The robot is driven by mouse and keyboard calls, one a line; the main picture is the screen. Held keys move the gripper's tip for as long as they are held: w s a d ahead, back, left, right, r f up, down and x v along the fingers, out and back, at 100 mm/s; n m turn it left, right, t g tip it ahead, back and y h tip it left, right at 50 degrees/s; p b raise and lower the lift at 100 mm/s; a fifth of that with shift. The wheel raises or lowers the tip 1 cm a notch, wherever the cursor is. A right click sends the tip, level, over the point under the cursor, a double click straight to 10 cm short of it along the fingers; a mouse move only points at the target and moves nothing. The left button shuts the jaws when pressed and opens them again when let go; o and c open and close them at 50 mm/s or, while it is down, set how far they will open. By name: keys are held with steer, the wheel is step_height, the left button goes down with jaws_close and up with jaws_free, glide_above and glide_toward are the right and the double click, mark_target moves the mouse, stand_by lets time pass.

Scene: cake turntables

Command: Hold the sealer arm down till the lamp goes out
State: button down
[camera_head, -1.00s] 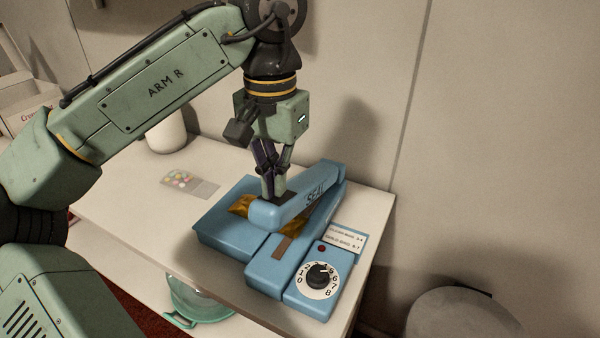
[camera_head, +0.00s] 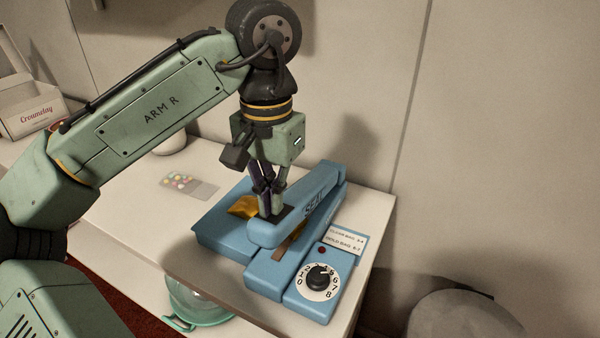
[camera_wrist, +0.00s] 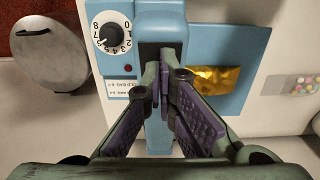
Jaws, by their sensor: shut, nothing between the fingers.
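The blue sealer (camera_head: 225,232) stands on the white table, with its hinged sealer arm (camera_head: 322,194) marked "SEAL" angled low over the base. My gripper (camera_head: 271,212) is shut and empty, its fingertips on the dark pad at the arm's front end. In the wrist view the closed fingers (camera_wrist: 162,75) are over that pad (camera_wrist: 160,50). A gold bag (camera_head: 243,206) lies under the arm, partly hidden. The small lamp (camera_head: 322,250) is dull red with no visible glow. I cannot tell whether the arm touches the base.
A numbered dial (camera_head: 319,282) sits on the sealer's front right, with a printed label (camera_head: 346,240) behind it. A clear bag of coloured sweets (camera_head: 187,186) lies to the left. A wall stands behind.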

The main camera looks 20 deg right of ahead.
mark_target(271, 215)
steer(key=shift+s+a+f+b, duration=0.15)
steer(key=shift+a+f+b, duration=0.1)
steer(key=shift+f, duration=0.6)
steer(key=shift+s+a+f+b, duration=0.15)
steer(key=shift+f+b, duration=0.1)
steer(key=shift+f, duration=0.7)
steer(key=shift+s+a+f+b, duration=0.1)
steer(key=shift+f+b, duration=0.4)
steer(key=shift+f, duration=0.85)
steer(key=shift+r, duration=0.15)
stand_by(1.3)
step_height(271, 215, up, 11)
steer(key=p, duration=1.2)
steer(key=shift+r+b, duration=0.35)
steer(key=shift+r, duration=2.05)
